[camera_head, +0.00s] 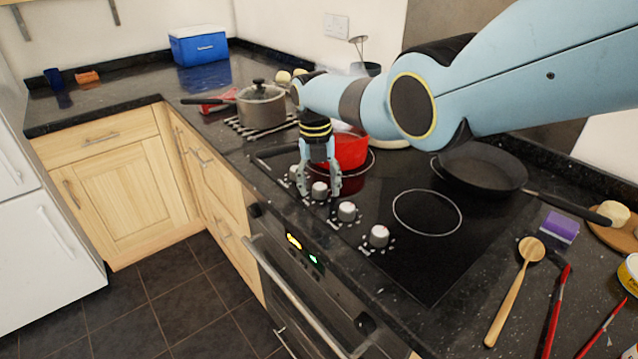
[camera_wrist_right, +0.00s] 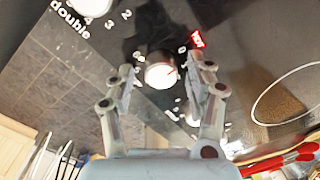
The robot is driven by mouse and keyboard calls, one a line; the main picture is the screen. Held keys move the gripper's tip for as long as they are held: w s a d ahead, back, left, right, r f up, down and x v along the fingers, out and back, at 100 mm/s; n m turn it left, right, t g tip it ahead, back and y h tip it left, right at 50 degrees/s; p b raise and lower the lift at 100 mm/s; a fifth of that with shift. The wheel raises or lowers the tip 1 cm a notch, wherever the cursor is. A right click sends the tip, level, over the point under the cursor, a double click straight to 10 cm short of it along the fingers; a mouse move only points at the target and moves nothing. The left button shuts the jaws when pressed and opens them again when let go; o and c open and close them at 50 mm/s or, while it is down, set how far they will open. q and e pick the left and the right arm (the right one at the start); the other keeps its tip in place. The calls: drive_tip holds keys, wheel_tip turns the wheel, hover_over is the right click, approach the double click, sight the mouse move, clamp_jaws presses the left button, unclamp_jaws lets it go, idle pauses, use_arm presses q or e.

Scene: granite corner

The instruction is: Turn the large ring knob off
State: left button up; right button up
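Several white round control knobs stand in a row along the front of the black hob. My right gripper (camera_head: 320,192) points down over one knob (camera_head: 319,189), with a finger on either side of it. Another knob (camera_wrist_right: 90,4), labelled "double", is at the top left. Which knob is the large ring one is not clear from the labels. My left gripper is not in view.
A red pot (camera_head: 349,152) stands on the hob close behind my right gripper. A lidded saucepan (camera_head: 262,106) is to the left and a black frying pan (camera_head: 481,168) to the right. A red "HOT" light (camera_wrist_right: 197,38) glows. A wooden spoon (camera_head: 514,290) lies at front right.

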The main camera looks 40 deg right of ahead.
sight(316, 186)
wheel_tip(316, 186, up, 12)
drive_tip(key=shift+w+a, duration=0.15)
drive_tip(key=shift+a, duration=0.1)
idle(0.5)
idle(0.4)
